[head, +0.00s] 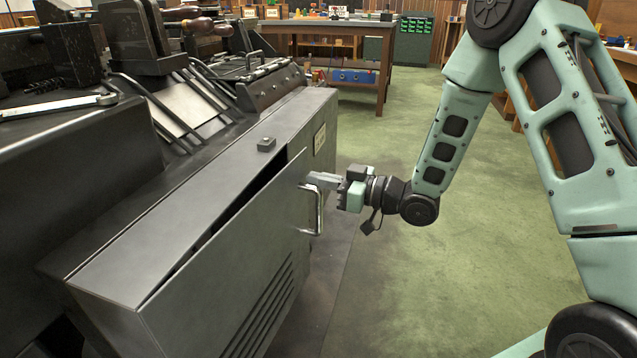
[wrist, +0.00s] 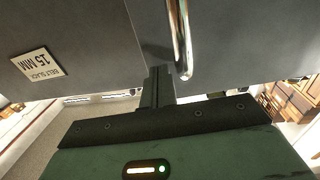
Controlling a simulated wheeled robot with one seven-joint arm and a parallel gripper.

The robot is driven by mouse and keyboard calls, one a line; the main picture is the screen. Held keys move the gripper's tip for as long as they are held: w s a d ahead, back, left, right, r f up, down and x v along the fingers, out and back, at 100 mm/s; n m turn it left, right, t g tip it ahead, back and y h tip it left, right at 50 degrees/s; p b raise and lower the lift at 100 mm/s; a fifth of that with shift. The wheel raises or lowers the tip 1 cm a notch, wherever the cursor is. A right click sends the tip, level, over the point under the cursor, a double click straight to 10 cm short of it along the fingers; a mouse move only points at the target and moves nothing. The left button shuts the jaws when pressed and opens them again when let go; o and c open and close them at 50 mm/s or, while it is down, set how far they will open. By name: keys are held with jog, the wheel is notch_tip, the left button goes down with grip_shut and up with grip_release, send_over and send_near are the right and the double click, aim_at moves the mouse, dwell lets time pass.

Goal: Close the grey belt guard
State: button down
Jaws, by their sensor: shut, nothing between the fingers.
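The grey belt guard (head: 220,270) is a flat metal door with louvre slots on the front of the grey machine housing. It stands slightly ajar, with a dark wedge-shaped gap along its top edge that widens toward the right. Its chrome bar handle (head: 318,207) is near the right edge and also shows in the wrist view (wrist: 180,40). My gripper (head: 312,180) is shut and empty, its fingertips close beside the guard's free edge and the handle's upper end. In the wrist view, the fingers (wrist: 158,75) end by the handle; I cannot tell whether they touch the guard.
Open green floor (head: 420,290) lies right of the machine. A workbench (head: 335,50) stands at the back.

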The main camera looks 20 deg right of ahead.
jog(key=shift+w+a, duration=0.15)
jog(key=shift+a, duration=0.05)
